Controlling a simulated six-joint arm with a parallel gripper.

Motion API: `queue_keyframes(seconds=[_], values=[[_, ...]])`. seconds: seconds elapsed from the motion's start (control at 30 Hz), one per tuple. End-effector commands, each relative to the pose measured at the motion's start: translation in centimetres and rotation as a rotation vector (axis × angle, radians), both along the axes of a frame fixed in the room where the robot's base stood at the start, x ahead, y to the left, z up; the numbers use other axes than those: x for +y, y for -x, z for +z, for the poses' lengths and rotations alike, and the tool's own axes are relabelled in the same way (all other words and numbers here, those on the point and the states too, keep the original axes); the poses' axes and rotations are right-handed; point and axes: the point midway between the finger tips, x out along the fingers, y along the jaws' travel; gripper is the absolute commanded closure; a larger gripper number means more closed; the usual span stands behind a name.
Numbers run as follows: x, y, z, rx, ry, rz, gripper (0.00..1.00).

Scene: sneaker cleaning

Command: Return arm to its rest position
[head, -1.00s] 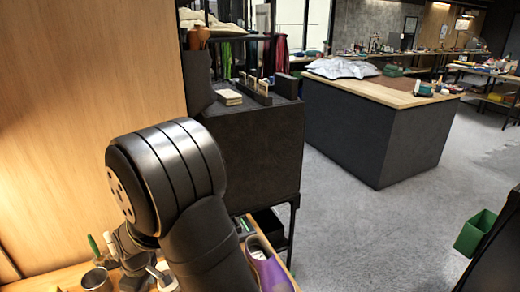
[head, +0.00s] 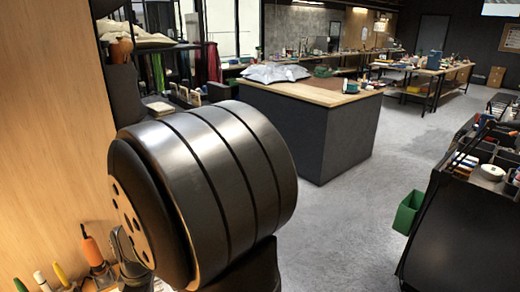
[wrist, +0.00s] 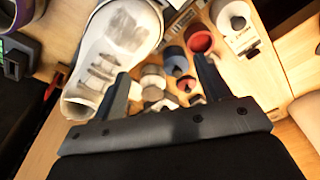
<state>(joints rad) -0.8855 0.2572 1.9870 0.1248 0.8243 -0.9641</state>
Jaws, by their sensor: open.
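My gripper (wrist: 160,98) shows in the wrist view with its two dark fingers spread apart and nothing held between them. A white sneaker (wrist: 112,50) with pale laces lies on the wooden bench to the upper left of the fingers, and the left finger overlaps its edge in the picture. In the head view my arm's large black joint fills the lower middle, and the gripper itself does not show there.
In the wrist view several small jars and rolls (wrist: 178,66) stand between and beyond the fingers. A green bin (head: 408,212) hangs at right.

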Motion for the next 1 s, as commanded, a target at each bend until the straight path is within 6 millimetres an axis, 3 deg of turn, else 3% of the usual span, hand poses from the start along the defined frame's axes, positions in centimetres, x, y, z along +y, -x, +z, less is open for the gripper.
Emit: queue_keyframes(seconds=[0.43, 0.7, 1.0], values=[[-7.2, 1.7, 1.2, 0.001, -0.002, -0.005, 0.30], [-3.9, 3.6, -1.0, 0.004, 0.001, 0.003, 0.30], [-2.3, 4.5, -2.1, 0.002, -0.001, 0.000, 0.30]])
